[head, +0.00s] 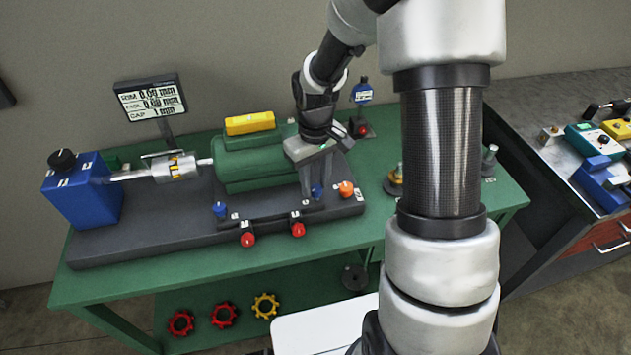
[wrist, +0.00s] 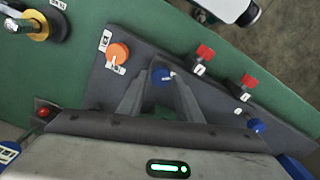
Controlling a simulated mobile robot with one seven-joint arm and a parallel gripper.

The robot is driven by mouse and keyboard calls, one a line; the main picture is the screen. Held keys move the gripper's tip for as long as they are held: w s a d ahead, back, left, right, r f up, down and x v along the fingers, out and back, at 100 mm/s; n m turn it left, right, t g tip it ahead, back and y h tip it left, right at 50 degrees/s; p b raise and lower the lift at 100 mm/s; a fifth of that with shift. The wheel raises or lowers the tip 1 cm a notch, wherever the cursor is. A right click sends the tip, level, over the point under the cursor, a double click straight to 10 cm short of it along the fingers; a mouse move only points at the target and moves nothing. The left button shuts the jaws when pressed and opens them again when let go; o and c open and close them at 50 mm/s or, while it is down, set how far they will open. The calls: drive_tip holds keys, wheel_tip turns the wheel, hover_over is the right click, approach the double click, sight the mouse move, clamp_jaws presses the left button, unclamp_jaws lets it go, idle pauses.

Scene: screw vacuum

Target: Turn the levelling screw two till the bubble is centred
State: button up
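My gripper (head: 315,190) points down over the right part of the dark baseplate. Its two fingers stand apart on either side of a blue knob, seen in the wrist view (wrist: 162,75) and the head view (head: 318,192). I cannot tell whether they touch it. Another blue knob (head: 220,209) stands at the front left of the green motor (head: 250,165); it also shows in the wrist view (wrist: 256,126). The number labels are too small to read surely, so I cannot tell which knob is screw two. A yellow block (head: 250,123) lies on the motor. No bubble can be made out.
Two red knobs (head: 248,239) (head: 298,229) stick out at the baseplate's front edge. An orange knob (head: 346,189) is close right of the gripper. A blue box (head: 82,190) and a display (head: 152,103) stand left. The green table's front strip (head: 170,268) is clear.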

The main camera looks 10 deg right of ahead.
sight(315, 187)
drive_tip(key=shift+o, duration=0.9)
wheel_tip(315, 187, up, 17)
drive_tip(key=p, duration=0.1)
drive_tip(key=shift+r+p, duration=0.2)
drive_tip(key=shift+p, duration=0.15)
drive_tip(key=s+r+m+t+p, duration=0.4)
drive_tip(key=s+r, duration=1.1)
drive_tip(key=s, duration=0.4)
drive_tip(key=shift+d+t+p, duration=0.15)
drive_tip(key=shift+t+p, duration=0.65)
drive_tip(key=shift+p, duration=0.2)
